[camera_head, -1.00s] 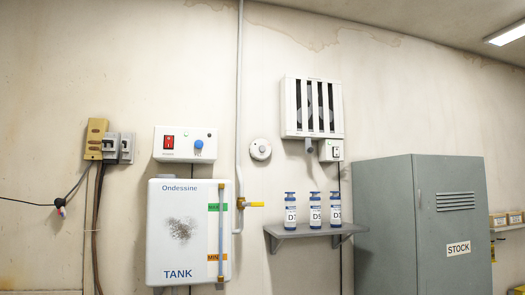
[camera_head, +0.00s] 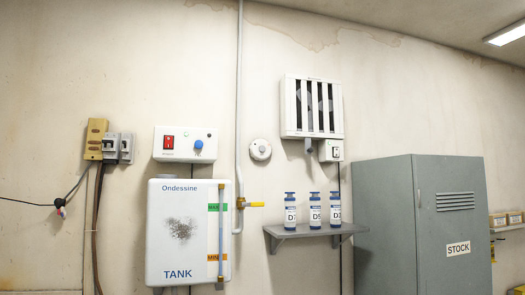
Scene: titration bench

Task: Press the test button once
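A white control box (camera_head: 168,155) is fixed to the wall above the tank. It has a red rocker switch (camera_head: 169,142) on its left and a round blue button (camera_head: 199,144) on its right, with a small light above the button. A round white device (camera_head: 260,150) with a darker centre sits on the wall to the right of the box, past the pipe. Labels that would mark a test button are too small to read. Neither of my grippers shows in the view.
A white tank (camera_head: 165,250) hangs below the box, with a yellow valve handle (camera_head: 256,204) beside it. A shelf (camera_head: 290,233) holds three labelled bottles (camera_head: 315,212) below a wall fan unit (camera_head: 290,108). A grey cabinet (camera_head: 395,225) stands at right. Switches and cables are at left.

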